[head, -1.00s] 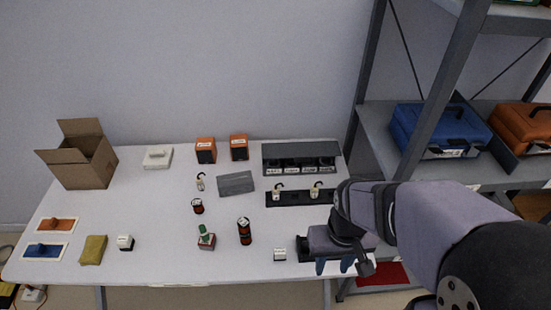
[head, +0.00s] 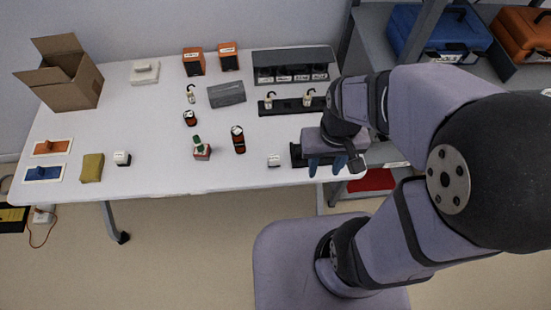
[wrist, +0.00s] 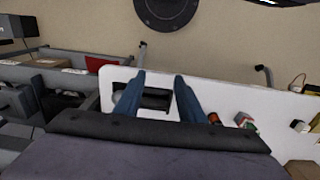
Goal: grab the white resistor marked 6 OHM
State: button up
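Two small white blocks with dark marks lie near the table's front edge in the head view. One block (head: 274,160) is just left of my gripper, and the other block (head: 122,158) is far to the left. Their print is too small to read, so I cannot tell which, if either, is marked 6 OHM. My gripper (head: 326,168) is at the table's front right, over a dark tray (head: 297,155). In the wrist view its blue fingers (wrist: 159,76) are apart with nothing held between them.
An open carton (head: 72,88) stands at the back left. Shelving is on the right.

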dwell(0.3)
jog(key=o, duration=0.4)
jog(key=shift+c, duration=0.2)
